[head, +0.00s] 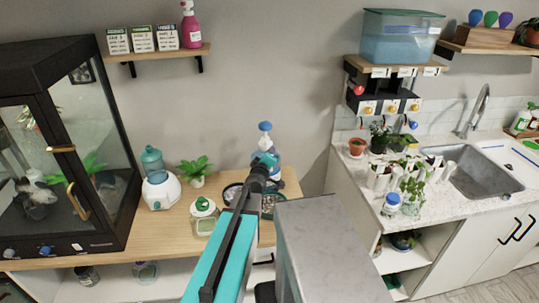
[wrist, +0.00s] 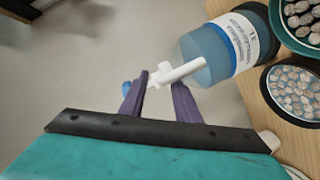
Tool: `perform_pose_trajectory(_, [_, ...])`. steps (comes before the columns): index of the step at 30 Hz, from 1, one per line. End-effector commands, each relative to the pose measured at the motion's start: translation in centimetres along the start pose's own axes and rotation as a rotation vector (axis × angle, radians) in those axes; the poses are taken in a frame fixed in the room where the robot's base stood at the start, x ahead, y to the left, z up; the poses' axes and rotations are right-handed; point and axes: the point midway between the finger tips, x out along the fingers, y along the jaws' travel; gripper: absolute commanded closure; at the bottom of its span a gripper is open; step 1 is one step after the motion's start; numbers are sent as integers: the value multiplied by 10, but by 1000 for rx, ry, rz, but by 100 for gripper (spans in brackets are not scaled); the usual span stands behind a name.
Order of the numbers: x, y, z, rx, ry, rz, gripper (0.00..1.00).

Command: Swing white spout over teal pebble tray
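A blue bottle (wrist: 232,45) with a white label lies across the upper right of the wrist view. A white spout (wrist: 183,72) sticks out from its end towards my gripper (wrist: 160,82). The purple fingers stand apart, with the spout's tip at or just beyond the gap between them; I cannot tell whether they touch it. The teal pebble tray (wrist: 273,22) is at the top right, beside the bottle, and the spout points away from it. In the head view, my gripper (head: 266,162) is in front of the bottle (head: 265,127) and partly hides it.
A dark-rimmed pebble tray (wrist: 265,88) sits next to the teal one on the wooden bench (head: 174,228). A lidded jar (head: 203,217), a small green plant (head: 196,169) and a white-and-teal container (head: 160,190) stand to the left. A glass cabinet (head: 70,150) fills the far left.

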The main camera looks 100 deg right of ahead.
Motion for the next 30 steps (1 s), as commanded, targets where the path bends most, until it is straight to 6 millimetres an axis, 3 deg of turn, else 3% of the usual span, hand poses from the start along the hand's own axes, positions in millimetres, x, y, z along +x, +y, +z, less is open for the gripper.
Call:
perform_pose_trajectory(15, [-44,2,1,-1,-2,3,71])
perform_pose_trajectory(30, [-48,3,2,0,-3,4,71])
